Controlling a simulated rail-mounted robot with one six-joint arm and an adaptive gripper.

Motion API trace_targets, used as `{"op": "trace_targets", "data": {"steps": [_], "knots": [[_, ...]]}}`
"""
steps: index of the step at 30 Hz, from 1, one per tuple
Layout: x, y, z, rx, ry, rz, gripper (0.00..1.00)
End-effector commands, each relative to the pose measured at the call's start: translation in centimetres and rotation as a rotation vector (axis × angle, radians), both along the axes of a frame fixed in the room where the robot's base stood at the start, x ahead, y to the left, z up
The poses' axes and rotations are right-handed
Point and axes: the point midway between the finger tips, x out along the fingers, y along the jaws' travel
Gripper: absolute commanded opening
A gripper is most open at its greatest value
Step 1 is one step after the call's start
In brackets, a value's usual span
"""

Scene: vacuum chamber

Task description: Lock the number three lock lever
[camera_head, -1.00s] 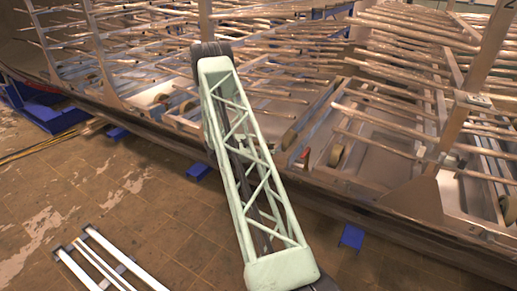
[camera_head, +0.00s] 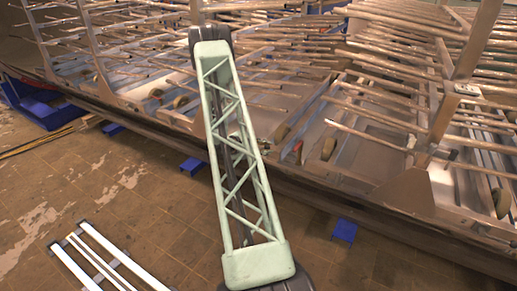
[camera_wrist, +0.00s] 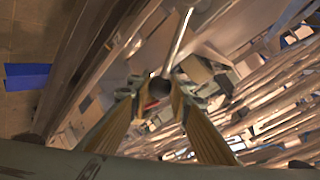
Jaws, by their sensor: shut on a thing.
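In the wrist view my gripper (camera_wrist: 158,92) has its two yellowish fingers closed in around a dark round end (camera_wrist: 158,87). A thin pale metal rod, which looks like the lock lever (camera_wrist: 179,40), runs from there up and slightly right. The fingertips are at the dark end, one on each side. No number can be read on the lever. A small red part (camera_wrist: 150,104) shows just below the fingertips. In the head view my pale green arm link hides most of the gripper area, and the lever cannot be made out there.
A long chamber frame with many copper-coloured rods (camera_head: 395,80) fills the back. Its dark lower edge (camera_head: 320,200) runs across the view. Blue blocks (camera_head: 344,230) stand along it. White rails (camera_head: 95,262) lie on the tiled floor, which is otherwise mostly clear.

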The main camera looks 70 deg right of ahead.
Motion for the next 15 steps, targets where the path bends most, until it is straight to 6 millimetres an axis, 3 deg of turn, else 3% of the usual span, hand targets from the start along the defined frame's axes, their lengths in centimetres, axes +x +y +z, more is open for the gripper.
{"op": "trace_targets", "data": {"steps": [6,15], "knots": [[-1.4,-0.3,-0.3,-0.003,-0.023,-0.014,0.00],[-1.6,-0.4,-0.3,-0.005,-0.026,-0.015,0.00]]}}
